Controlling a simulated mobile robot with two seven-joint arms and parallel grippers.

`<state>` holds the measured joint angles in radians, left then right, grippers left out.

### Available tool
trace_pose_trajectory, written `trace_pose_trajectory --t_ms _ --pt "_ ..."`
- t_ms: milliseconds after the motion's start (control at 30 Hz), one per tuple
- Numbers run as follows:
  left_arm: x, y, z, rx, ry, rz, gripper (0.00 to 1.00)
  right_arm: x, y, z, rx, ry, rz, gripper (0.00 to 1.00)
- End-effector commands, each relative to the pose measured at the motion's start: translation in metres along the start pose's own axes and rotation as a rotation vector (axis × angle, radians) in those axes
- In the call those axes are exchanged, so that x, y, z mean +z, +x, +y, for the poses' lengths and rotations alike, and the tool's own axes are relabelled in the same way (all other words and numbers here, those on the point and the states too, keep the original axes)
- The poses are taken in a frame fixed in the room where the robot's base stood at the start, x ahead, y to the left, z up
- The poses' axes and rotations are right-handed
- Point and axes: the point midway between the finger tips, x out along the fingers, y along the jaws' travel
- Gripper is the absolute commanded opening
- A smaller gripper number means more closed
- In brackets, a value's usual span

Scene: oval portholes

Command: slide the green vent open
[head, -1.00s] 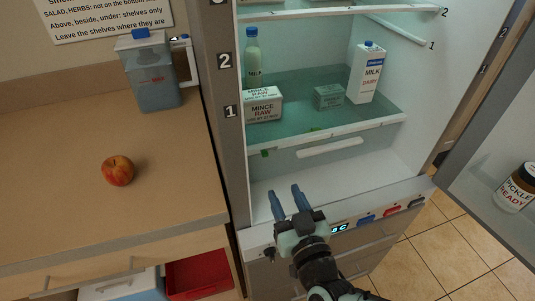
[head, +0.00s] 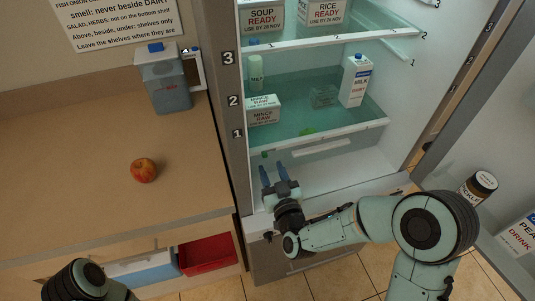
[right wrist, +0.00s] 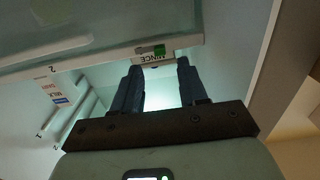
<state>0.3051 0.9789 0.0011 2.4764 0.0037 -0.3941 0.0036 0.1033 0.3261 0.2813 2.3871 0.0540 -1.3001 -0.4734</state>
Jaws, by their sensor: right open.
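A small green tab (head: 264,154), which I take to be the green vent, sits at the left end of the fridge's lowest shelf front, below the mince box. It also shows in the right wrist view (right wrist: 159,50), on the white shelf edge. My right gripper (head: 273,170) is open and empty, its two blue fingers pointing into the fridge just below the tab. In the right wrist view the tab appears between and beyond the fingertips (right wrist: 158,66); I see no contact. A part of my left arm shows at the bottom left, but its gripper is out of view.
The fridge stands open, its door (head: 460,140) at the right. A mince box (head: 263,112), a milk carton (head: 355,82) and a clear box (head: 323,96) stand on the shelf above. The counter (head: 80,190) at left holds an apple (head: 144,170) and a jug (head: 163,80).

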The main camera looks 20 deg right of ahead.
Motion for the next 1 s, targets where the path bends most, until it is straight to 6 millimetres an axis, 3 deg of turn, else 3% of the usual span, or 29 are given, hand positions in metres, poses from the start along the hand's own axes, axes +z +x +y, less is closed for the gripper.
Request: trace_pose_trajectory --t_ms 100,300,667,800,1000 --pt "0.001 -0.002 0.000 -0.001 -0.001 -0.004 0.43 0.000 0.022 0.000 0.001 0.000 0.001 0.43" --pt "0.002 -0.004 0.000 -0.002 -0.002 -0.007 0.43 0.000 0.042 0.000 -0.001 0.001 0.001 0.43" --pt "0.002 -0.004 0.000 -0.003 -0.002 -0.007 0.43 0.000 0.047 -0.001 -0.001 0.000 0.000 0.43" --pt "0.002 -0.004 0.000 -0.003 -0.002 -0.007 0.43 0.000 0.047 -0.001 -0.001 0.000 0.000 0.00" --pt "0.002 -0.003 0.000 -0.002 -0.002 -0.006 0.43 0.000 0.047 0.002 0.000 0.000 0.001 0.00"
